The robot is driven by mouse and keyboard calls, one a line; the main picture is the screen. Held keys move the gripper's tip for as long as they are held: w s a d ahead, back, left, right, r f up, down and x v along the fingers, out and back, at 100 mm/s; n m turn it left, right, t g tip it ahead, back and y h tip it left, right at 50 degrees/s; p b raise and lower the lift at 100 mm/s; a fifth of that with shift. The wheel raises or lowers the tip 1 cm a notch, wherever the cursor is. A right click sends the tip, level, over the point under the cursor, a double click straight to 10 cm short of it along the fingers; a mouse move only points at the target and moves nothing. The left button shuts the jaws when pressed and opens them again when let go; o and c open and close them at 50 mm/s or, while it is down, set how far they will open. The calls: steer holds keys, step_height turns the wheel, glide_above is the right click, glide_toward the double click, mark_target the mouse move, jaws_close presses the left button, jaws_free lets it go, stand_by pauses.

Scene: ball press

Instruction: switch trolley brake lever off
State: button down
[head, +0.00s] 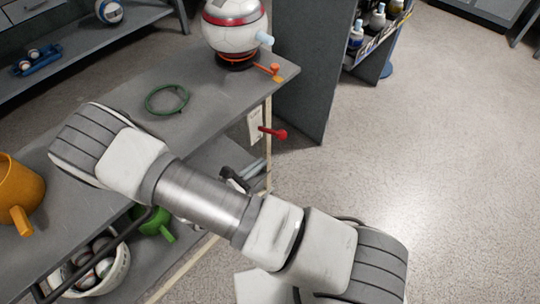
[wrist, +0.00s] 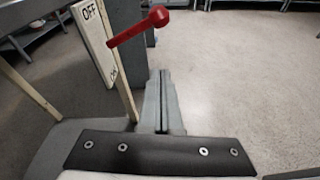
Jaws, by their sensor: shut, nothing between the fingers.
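The trolley brake lever (head: 274,132) is a red rod with a round knob. It sticks out to the right from a white plate (head: 254,125) at the trolley's end. In the wrist view, the lever (wrist: 142,26) is at top centre, and its plate (wrist: 94,40) reads OFF at the top; the lower label is too small to read surely. I cannot tell which setting the lever is at. My gripper (wrist: 161,74) is shut and empty, below the knob in the picture and apart from it. In the head view, my gripper (head: 258,169) is below the lever, partly hidden by my arm.
The trolley's grey top (head: 215,98) holds a green ring (head: 167,99), a white and red round device (head: 235,30) and an orange mug (head: 18,190). A green mug (head: 155,223) and a bowl of balls (head: 112,275) are below. Open floor (head: 420,150) lies right.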

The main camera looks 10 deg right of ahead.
steer(key=shift+v, duration=2.8)
steer(key=shift+w, duration=0.15)
